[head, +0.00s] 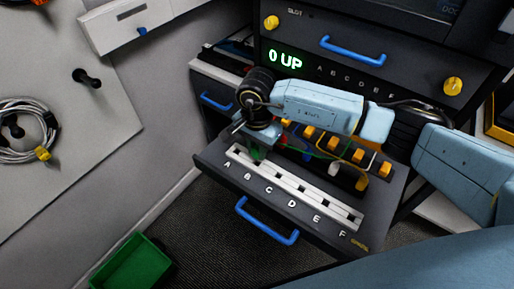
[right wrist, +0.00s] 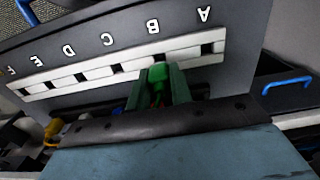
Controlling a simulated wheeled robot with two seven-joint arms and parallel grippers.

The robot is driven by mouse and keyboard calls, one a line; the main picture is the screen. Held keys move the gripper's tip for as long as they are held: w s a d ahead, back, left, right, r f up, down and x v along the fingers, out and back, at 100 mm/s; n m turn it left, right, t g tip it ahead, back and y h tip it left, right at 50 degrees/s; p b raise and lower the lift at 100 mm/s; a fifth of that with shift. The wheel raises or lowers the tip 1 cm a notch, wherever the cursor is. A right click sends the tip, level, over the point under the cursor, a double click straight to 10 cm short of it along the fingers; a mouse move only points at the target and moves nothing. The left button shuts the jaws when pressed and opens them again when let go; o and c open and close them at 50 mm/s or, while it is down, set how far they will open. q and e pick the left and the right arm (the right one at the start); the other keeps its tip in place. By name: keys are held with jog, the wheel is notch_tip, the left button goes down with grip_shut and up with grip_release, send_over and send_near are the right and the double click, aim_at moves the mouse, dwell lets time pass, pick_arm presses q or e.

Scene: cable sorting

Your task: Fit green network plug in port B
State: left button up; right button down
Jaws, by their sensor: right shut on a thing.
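The green network plug (right wrist: 158,74) is between the fingers of my right gripper (right wrist: 160,86), which is shut on it. In the head view the plug (head: 257,154) shows under the gripper (head: 253,143), at the near-left part of the white port strip (head: 285,183). In the right wrist view the plug's front is at the strip's edge, in line with port B (right wrist: 160,57), between the openings of A (right wrist: 207,48) and C (right wrist: 117,68). I cannot tell whether its tip is inside the port. My left gripper is not in view.
The strip sits on a pulled-out drawer with a blue handle (head: 267,222). Behind it are yellow plugs (head: 359,155) and loose cables. A display (head: 285,60) above reads "0 UP". A green bin (head: 132,265) is on the floor; a coiled cable (head: 25,130) hangs at left.

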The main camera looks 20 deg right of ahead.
jog(key=shift+b, duration=0.45)
dwell(1.1)
jog(key=shift+f+b, duration=1.5)
jog(key=shift+b, duration=0.2)
dwell(1.6)
dwell(0.3)
jog(key=c, duration=0.7)
grip_release()
jog(key=shift+r, duration=0.1)
jog(key=shift+r+p, duration=1.9)
jog(key=shift+r, duration=1.55)
